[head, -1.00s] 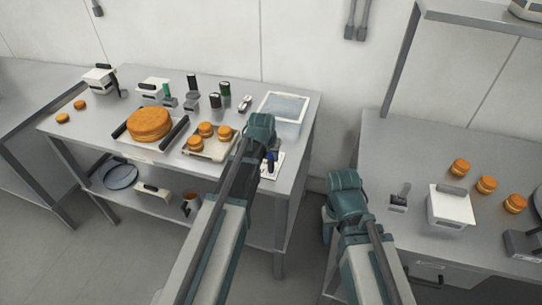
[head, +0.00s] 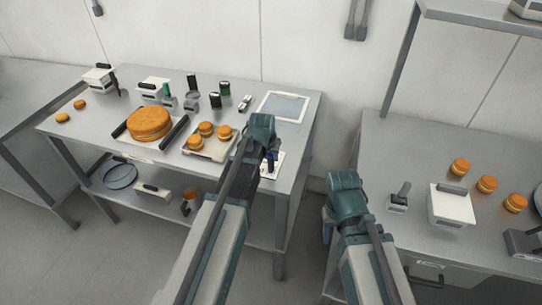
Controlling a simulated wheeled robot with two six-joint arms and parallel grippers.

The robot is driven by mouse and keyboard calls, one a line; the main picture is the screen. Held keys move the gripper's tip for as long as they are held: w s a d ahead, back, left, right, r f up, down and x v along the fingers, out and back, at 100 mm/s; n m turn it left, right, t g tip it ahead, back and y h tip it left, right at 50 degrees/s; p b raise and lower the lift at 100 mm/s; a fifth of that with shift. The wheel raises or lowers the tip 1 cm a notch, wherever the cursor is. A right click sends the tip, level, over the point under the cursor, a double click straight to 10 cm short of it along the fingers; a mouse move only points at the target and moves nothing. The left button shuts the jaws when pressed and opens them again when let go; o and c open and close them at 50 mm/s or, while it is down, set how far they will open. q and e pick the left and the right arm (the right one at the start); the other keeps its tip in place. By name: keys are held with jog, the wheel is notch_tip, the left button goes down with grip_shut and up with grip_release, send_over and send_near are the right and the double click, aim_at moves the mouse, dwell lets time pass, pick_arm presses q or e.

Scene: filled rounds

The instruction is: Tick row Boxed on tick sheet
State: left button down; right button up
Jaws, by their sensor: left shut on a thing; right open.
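The tick sheet (head: 275,170) is a white sheet with dark marks near the right front corner of the left table. My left arm covers part of it, and I cannot read its rows. My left gripper (head: 268,158) is over the sheet, shut on a small dark blue pen-like thing (head: 270,156), mostly hidden by the wrist. I cannot tell whether its tip touches the sheet. My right gripper (head: 328,222) is open, low in the gap between the tables, its fingers mostly hidden behind its own wrist.
A tray with small filled rounds (head: 206,130) lies left of my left gripper, with a large round cake (head: 149,123) further left. The right table holds a white box (head: 451,205) and more rounds (head: 487,184).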

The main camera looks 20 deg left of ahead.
dwell(0.4)
pick_arm(q)
notch_tip(320, 180, up, 7)
jog(key=p, duration=0.7)
jog(key=shift+f, duration=0.1)
dwell(0.4)
